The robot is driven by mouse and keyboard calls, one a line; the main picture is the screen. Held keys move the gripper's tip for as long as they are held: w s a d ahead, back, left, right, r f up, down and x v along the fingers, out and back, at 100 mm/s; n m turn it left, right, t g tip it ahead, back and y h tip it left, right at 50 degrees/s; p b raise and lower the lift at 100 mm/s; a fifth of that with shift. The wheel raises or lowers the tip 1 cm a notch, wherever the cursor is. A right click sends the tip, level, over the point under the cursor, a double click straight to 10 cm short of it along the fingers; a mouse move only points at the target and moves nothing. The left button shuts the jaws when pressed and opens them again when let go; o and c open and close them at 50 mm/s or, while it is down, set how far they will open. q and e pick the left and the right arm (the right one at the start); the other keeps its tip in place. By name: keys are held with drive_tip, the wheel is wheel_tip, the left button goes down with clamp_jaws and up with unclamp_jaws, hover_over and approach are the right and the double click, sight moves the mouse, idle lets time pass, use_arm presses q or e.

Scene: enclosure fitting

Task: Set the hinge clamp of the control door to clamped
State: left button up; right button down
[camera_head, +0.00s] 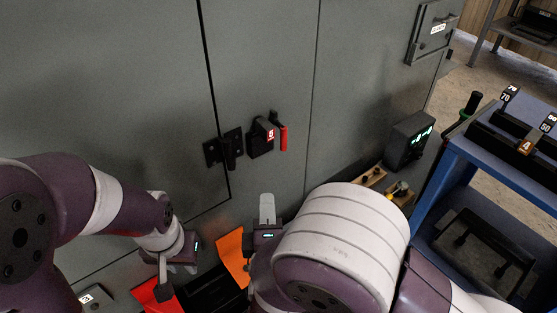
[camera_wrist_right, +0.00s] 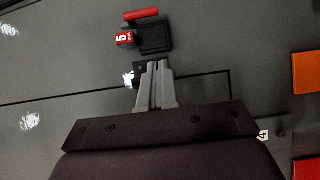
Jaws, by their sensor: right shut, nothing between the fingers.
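The clamp is a black block with a red label reading 5 (camera_head: 270,134) and a red handle (camera_head: 283,138), mounted on the grey cabinet face. In the head view the handle stands roughly upright at the block's right side. A black hinge (camera_head: 223,149) sits left of it across the door seam. The right wrist view shows the red handle (camera_wrist_right: 141,14) and black clamp base (camera_wrist_right: 156,38) just beyond my fingers. My right gripper (camera_head: 267,205) is below the clamp, apart from it, shut and empty; its fingertips (camera_wrist_right: 157,68) are together. My left gripper (camera_head: 164,285) is lower left, its opening unclear.
A small labelled panel (camera_head: 434,29) is at the upper right of the cabinet. A black box with green display (camera_head: 410,139) stands right of the clamp. A blue cart (camera_head: 478,160) is at the right. Orange (camera_head: 233,254) and red (camera_head: 155,298) pieces lie below.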

drive_tip(key=w+d+b, duration=0.2)
drive_tip(key=w+b, duration=0.1)
drive_tip(key=w, duration=0.9)
drive_tip(key=shift+w+d, duration=0.2)
drive_tip(key=shift+w, duration=0.2)
drive_tip(key=shift+f, duration=0.1)
